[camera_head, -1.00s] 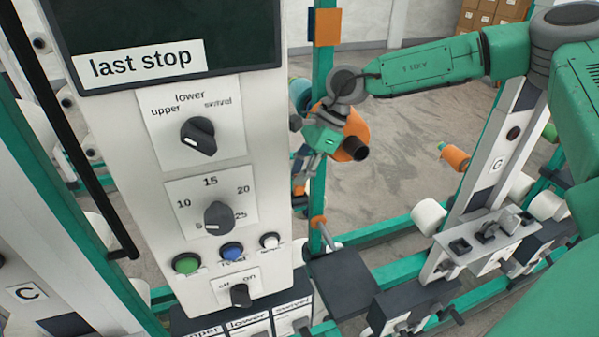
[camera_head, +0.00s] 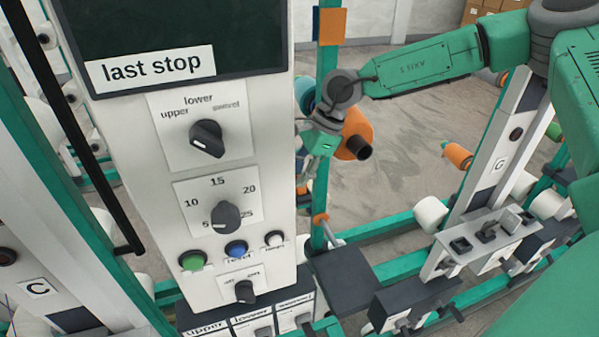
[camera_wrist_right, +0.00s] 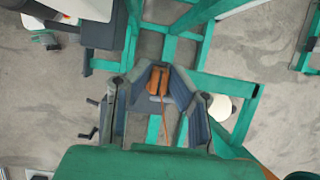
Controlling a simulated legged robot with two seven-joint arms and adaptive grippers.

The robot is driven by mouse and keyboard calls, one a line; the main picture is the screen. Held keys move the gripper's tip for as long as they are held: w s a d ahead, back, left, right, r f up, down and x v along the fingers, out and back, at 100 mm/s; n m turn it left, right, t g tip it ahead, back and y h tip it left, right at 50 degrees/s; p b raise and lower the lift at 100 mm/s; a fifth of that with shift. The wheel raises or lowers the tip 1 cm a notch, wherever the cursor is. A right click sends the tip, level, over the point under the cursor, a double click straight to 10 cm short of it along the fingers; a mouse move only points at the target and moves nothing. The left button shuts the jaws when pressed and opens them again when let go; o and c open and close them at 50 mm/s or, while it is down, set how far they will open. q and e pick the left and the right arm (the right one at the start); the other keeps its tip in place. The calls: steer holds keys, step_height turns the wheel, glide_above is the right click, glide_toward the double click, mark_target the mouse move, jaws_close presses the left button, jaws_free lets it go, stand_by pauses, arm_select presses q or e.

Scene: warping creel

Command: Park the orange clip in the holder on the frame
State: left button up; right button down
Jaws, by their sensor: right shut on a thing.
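My right gripper (camera_wrist_right: 158,78) is shut on the orange clip (camera_wrist_right: 153,82), which sits between the fingertips in the wrist view. A thin orange strip trails from it toward the palm. In the head view my right gripper (camera_head: 303,172) points down beside the green upright post (camera_head: 327,75), its fingers mostly hidden behind the control panel's right edge. A small orange bit (camera_head: 302,189) shows below them. Another small orange piece (camera_head: 320,218) is on the post lower down; I cannot tell whether it is the holder. My left gripper is out of view.
The control panel (camera_head: 222,270) with knobs and buttons stands close to the gripper's left. An orange bobbin (camera_head: 357,128) is just behind the wrist. A dark flat plate (camera_head: 343,279) lies below. Green rails and a switch box (camera_head: 487,236) stand at right; open floor lies between.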

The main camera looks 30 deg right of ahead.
steer(key=shift+f, duration=0.45)
stand_by(0.3)
steer(key=c, duration=1.2)
jaws_free()
steer(key=shift+o, duration=0.2)
steer(key=v, duration=0.7)
steer(key=shift+d+r, duration=0.15)
steer(key=w+v, duration=0.1)
steer(key=v, duration=0.6)
steer(key=shift+s, duration=0.45)
